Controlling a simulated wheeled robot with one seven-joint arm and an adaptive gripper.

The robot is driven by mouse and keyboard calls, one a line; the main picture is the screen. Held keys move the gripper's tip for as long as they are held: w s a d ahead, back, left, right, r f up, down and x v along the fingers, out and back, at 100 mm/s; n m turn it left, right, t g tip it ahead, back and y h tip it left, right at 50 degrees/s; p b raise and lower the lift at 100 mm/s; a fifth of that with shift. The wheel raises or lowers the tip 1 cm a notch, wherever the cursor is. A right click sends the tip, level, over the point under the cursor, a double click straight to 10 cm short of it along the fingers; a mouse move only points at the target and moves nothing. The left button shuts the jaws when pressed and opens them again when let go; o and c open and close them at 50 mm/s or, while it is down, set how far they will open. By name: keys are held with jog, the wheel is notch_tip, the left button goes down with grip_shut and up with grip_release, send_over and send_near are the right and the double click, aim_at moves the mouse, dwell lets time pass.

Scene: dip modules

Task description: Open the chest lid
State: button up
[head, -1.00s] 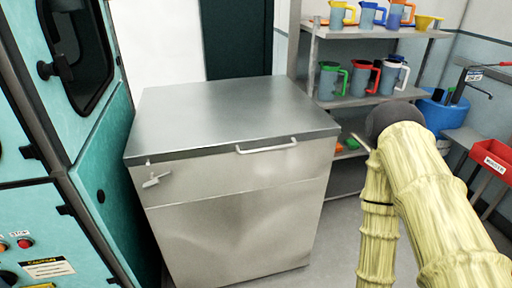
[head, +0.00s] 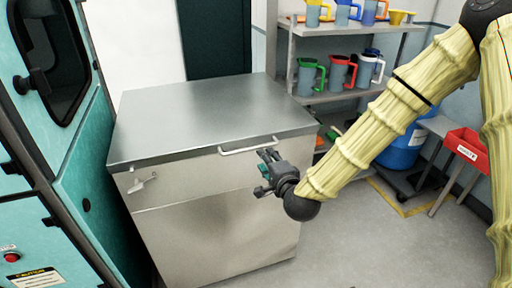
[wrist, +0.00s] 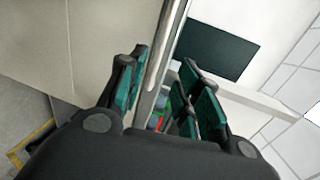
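The steel chest (head: 215,210) stands in the middle of the head view with its flat grey lid (head: 210,110) shut. A pale bar handle (head: 245,148) runs along the lid's front edge. My gripper (head: 263,170) is in front of the chest, just below the right end of the handle. In the wrist view my gripper (wrist: 160,90) is open, with green-padded fingers apart. A pale bar (wrist: 168,50), apparently the handle or lid edge, runs between them. Whether a finger touches it I cannot tell.
A small latch-like fitting (head: 142,183) sits on the chest's front left. A teal machine (head: 70,150) stands close at left. Shelves with jugs (head: 340,98) stand behind at right, with a blue drum (head: 405,150) and a red bin (head: 467,147). The floor at front right is clear.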

aim_at(256, 148)
jog(key=p+x, duration=0.2)
jog(key=x, duration=0.8)
jog(key=shift+w+a+f, duration=0.1)
jog(key=shift+w, duration=0.15)
grip_shut()
